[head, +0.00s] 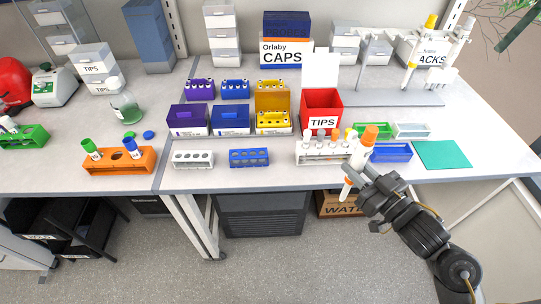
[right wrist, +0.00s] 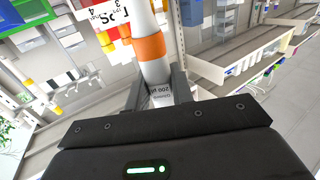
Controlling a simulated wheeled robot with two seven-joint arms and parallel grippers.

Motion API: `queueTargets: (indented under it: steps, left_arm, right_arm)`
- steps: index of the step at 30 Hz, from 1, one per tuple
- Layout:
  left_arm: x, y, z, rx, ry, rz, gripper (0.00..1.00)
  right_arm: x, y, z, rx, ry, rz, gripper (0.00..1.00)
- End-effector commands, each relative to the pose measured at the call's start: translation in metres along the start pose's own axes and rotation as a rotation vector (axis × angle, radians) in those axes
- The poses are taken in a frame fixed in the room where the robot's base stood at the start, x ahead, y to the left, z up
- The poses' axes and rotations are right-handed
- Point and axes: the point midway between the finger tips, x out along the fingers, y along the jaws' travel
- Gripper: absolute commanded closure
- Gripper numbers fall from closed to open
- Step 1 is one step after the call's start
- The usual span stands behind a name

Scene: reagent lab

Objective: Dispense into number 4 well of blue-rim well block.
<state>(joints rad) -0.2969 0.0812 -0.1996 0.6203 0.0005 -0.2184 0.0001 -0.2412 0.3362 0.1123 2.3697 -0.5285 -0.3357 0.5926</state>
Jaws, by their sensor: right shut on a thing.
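My right gripper (head: 362,180) is shut on a white pipette (head: 359,158) with an orange top and a second orange part lower down. It holds the pipette tilted in front of the table's front edge, beside the white rack. In the right wrist view, the pipette (right wrist: 156,70) sits between the fingers, with its orange band and a printed label in view. A small blue well block (head: 249,165) with a row of wells stands near the front edge, left of the gripper and well apart from it. Its well numbers are too small to read. My left gripper is out of view.
A white well block (head: 193,166) stands left of the blue one. A white rack (head: 318,160) with several colour-topped items is close to the pipette. A red TIPS box (head: 322,108) stands behind it. A blue tray (head: 391,153) and green mat (head: 443,155) lie to the right.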

Motion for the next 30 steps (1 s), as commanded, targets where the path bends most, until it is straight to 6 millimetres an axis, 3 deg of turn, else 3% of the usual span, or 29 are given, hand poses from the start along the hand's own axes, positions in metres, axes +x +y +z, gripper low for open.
queueTargets:
  steps: [7, 14, 23, 30]
  left_arm:
    - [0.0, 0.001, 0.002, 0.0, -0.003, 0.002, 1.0]
    - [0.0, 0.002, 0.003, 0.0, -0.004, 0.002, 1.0]
    - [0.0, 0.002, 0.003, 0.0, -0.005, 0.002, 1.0]
    - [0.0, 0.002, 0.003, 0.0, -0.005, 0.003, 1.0]
  right_arm:
    - [0.004, 0.002, -0.008, -0.004, 0.003, -0.002, 1.0]
    - [0.036, 0.007, -0.063, -0.013, 0.01, -0.021, 1.0]
    - [0.109, -0.016, -0.137, -0.007, 0.009, -0.15, 1.0]
    - [0.182, -0.068, -0.193, 0.0, 0.003, -0.355, 1.0]
